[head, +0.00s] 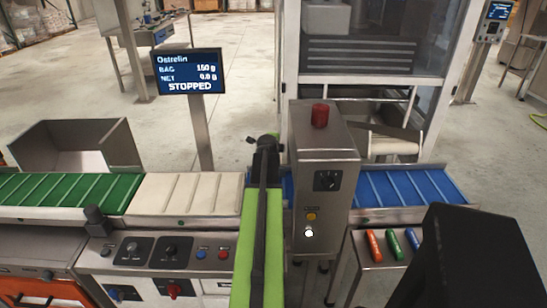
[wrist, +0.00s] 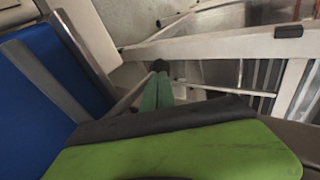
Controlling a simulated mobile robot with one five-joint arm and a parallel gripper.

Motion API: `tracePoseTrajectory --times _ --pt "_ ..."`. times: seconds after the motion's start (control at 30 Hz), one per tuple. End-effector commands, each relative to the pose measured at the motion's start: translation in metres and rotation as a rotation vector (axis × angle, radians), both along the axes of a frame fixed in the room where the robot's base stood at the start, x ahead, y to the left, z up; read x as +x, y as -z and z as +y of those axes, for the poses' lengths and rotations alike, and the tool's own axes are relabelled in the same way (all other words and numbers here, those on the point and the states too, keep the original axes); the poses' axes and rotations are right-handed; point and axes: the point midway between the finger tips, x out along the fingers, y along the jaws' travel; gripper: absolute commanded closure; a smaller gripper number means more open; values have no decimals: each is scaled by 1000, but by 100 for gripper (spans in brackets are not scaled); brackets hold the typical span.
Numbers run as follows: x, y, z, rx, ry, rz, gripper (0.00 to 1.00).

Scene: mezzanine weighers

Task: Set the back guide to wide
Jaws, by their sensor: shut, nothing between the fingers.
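My gripper (head: 267,143) is at the far end of my lime-green and black arm, in the middle of the head view. It is over the back edge of the belt line, between the white belt and the steel control box. In the wrist view its slim green fingers (wrist: 164,92) lie together, dark at the tips, with nothing held. A metal rail (head: 420,167) runs along the back of the blue belt (head: 395,187). I cannot tell for sure which part is the back guide or how it is set; my arm hides part of that area.
The steel control box (head: 322,180) with a red button (head: 320,115) stands close right of my arm. A display on a post (head: 188,72) reads STOPPED. The white belt (head: 190,194) and green belt (head: 65,195) lie left. Red, green and blue items (head: 393,244) sit at right.

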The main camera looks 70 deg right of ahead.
Motion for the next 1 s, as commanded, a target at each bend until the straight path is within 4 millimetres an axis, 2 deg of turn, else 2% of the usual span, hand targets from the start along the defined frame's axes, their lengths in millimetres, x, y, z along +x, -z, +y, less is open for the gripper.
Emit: tracePoseTrajectory --times 0.1,0.47,0.77,1.0 --pt "1 3 -6 0 0 0 100" --pt "2 2 -8 0 0 0 100" --pt "16 2 -46 -1 1 -1 100" --pt "16 2 -45 0 1 -1 100"
